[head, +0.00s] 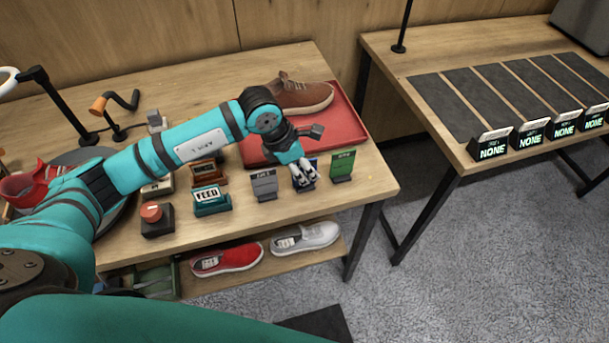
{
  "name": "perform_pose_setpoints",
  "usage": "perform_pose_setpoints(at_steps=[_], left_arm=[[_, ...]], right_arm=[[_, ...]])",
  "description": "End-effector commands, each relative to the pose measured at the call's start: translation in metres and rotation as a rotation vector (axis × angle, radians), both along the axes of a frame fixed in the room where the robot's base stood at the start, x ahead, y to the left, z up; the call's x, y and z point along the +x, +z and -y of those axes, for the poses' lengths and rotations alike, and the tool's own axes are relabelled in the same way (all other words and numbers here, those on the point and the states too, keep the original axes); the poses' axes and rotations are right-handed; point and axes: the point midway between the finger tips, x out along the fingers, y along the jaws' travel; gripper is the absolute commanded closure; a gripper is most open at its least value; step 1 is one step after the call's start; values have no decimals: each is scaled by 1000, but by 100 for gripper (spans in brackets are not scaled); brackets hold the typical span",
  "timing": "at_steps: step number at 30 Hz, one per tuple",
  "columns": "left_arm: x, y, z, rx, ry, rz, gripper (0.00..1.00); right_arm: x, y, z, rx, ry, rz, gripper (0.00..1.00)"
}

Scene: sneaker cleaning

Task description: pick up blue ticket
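The blue ticket (304,188) stands in the row of tickets near the table's front edge, between a grey ticket (264,184) and a green ticket (342,164). My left gripper (303,176) reaches down from above right at the blue ticket and covers most of it. Its fingertips overlap the ticket in the picture; I cannot tell whether they are closed on it. My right gripper is out of view.
A red tray (350,122) with a brown sneaker (302,95) lies behind the tickets. A FEED sign (211,198) and a red button (152,213) are to the left. Red (228,258) and white (305,237) sneakers sit on the lower shelf. Another table (400,62) stands right.

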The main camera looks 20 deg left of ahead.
Motion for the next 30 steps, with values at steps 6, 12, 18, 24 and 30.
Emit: perform_pose_setpoints(at_steps=[6, 12, 18, 24, 30], left_arm=[[0, 0, 0, 0, 0, 0, 94], [0, 1, 0, 1, 0, 1, 100], [0, 1, 0, 1, 0, 1, 100], [1, 10, 0, 0, 1, 5, 100], [1, 34, 0, -1, -1, 7, 100]], right_arm=[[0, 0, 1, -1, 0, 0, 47], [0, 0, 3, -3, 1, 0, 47], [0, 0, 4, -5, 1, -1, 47], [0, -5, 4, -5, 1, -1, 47], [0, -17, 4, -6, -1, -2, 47]])
